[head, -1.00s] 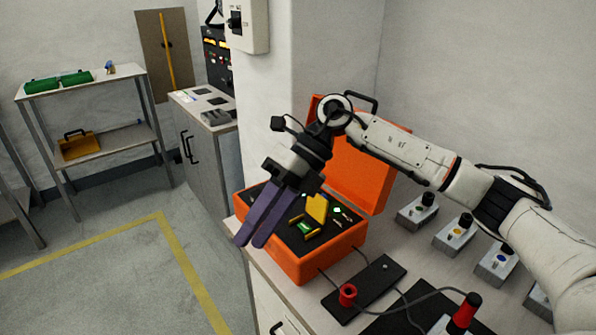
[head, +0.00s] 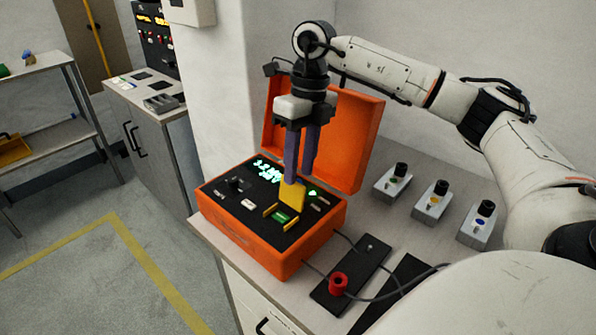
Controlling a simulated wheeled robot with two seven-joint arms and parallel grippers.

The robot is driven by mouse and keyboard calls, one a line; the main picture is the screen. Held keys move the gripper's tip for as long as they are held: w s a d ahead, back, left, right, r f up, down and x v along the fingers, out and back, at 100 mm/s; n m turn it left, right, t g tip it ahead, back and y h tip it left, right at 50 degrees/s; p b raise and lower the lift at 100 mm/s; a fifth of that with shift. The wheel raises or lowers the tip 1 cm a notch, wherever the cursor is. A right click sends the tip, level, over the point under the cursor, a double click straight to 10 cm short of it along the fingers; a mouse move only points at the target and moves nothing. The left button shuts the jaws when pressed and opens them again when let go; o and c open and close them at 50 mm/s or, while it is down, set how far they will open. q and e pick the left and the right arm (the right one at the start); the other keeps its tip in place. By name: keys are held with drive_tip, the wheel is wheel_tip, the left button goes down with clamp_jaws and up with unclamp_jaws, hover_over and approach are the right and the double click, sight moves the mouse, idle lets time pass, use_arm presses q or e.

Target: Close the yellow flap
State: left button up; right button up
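The yellow flap (head: 293,196) stands raised on the black panel of the orange case (head: 248,246), with a green piece (head: 283,216) at its front. My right gripper (head: 298,178) points down over the panel, its purple fingers at the back and top of the flap. The fingers look slightly apart. Whether they touch the flap is hard to tell. The case lid (head: 350,140) stands open behind the gripper. My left gripper is not in view.
Several grey switch boxes (head: 432,204) stand on the bench right of the case. A black plate (head: 352,275) with a red knob (head: 338,285) lies in front, with cables. A wall corner rises behind the case.

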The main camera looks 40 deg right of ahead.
drive_tip(key=shift+a+f, duration=0.15)
drive_tip(key=shift+f, duration=0.65)
clamp_jaws()
